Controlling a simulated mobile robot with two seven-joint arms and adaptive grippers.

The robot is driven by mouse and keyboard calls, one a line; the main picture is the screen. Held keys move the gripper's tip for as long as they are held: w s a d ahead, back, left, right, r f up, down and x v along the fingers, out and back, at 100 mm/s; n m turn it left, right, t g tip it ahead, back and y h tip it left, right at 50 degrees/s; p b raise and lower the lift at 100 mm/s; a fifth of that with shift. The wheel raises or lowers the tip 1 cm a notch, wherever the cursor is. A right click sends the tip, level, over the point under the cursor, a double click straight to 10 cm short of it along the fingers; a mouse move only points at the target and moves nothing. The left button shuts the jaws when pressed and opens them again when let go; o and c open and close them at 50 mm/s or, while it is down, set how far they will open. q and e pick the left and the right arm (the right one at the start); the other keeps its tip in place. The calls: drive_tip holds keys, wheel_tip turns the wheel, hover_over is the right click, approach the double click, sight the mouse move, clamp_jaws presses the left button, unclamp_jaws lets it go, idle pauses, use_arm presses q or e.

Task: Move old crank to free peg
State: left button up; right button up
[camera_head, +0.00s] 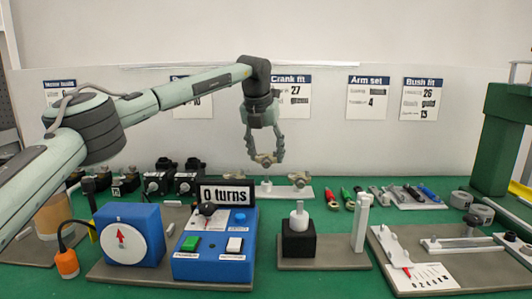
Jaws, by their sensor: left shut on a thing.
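My left gripper (266,154) points down over the back middle of the green bench. Its fingers are closed around a small tan-grey metal part (266,160), which looks like the old crank. It is held above a pale peg stand (280,193). A similar tan crank (299,179) sits on the right side of that stand. A peg (266,183) shows below the held crank; whether they touch is hard to tell. My right gripper is not in view.
A "0 turns" display (225,195) and a blue box with buttons (214,258) stand in front, left of the stand. A blue dial box (129,235) is beside them. A black block with a white post (299,236) stands front centre. Tools (350,198) lie right of the stand.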

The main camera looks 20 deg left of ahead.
sight(266, 184)
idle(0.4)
use_arm(q)
drive_tip(key=shift+f+b, duration=0.55)
drive_tip(key=shift+f, duration=0.4)
drive_tip(key=shift+f, duration=0.1)
drive_tip(key=shift+f+b, duration=0.75)
drive_tip(key=shift+f, duration=0.45)
drive_tip(key=shift+f, duration=0.35)
drive_tip(key=o, duration=1.3)
drive_tip(key=shift+f, duration=0.1)
